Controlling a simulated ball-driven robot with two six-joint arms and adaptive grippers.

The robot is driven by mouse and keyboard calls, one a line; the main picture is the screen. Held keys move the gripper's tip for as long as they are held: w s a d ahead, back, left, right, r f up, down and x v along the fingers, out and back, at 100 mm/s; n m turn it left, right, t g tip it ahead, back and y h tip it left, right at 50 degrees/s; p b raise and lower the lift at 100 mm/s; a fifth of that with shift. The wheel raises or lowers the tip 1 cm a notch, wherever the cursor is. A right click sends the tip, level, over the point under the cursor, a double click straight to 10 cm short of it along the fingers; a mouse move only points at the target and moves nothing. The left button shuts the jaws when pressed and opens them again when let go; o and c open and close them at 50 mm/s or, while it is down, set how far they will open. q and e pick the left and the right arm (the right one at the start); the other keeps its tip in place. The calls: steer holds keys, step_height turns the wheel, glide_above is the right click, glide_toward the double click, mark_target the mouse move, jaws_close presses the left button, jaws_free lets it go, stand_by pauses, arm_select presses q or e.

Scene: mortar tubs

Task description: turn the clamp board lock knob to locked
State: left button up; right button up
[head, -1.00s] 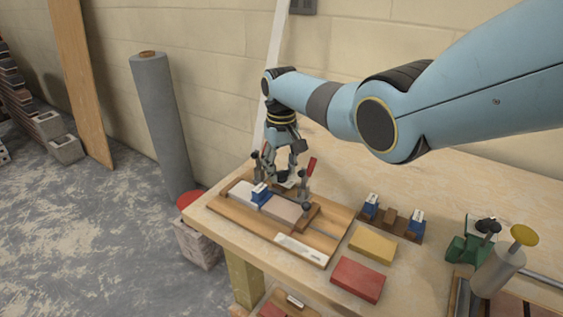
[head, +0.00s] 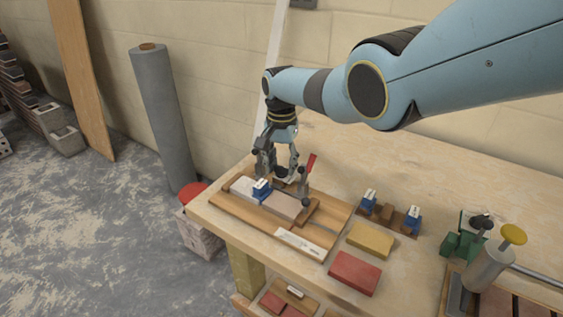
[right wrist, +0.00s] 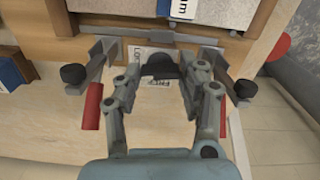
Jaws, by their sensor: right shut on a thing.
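The clamp board (head: 233,212) is a wooden board near the table's left corner. It bears grey and pinkish blocks, a blue block (head: 262,188) and red-handled clamps (head: 310,164). My right gripper (head: 281,176) points down at the board's far side. In the right wrist view my right gripper (right wrist: 162,76) is shut on the dark lock knob (right wrist: 160,64). The gripper hides the knob in the head view. My left gripper is not in view.
Two red clamp handles (right wrist: 92,106) flank my fingers closely in the right wrist view. Yellow (head: 370,239) and red (head: 354,272) blocks lie right of the board. A green tool (head: 463,243) and grey cylinder (head: 489,268) stand farther right. The table behind is clear.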

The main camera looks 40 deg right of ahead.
steer(key=shift+w+m, duration=0.1)
steer(key=shift+m, duration=0.7)
steer(key=o, duration=1.2)
steer(key=shift+c, duration=0.2)
steer(key=shift+r, duration=0.1)
step_height(320, 180, up, 12)
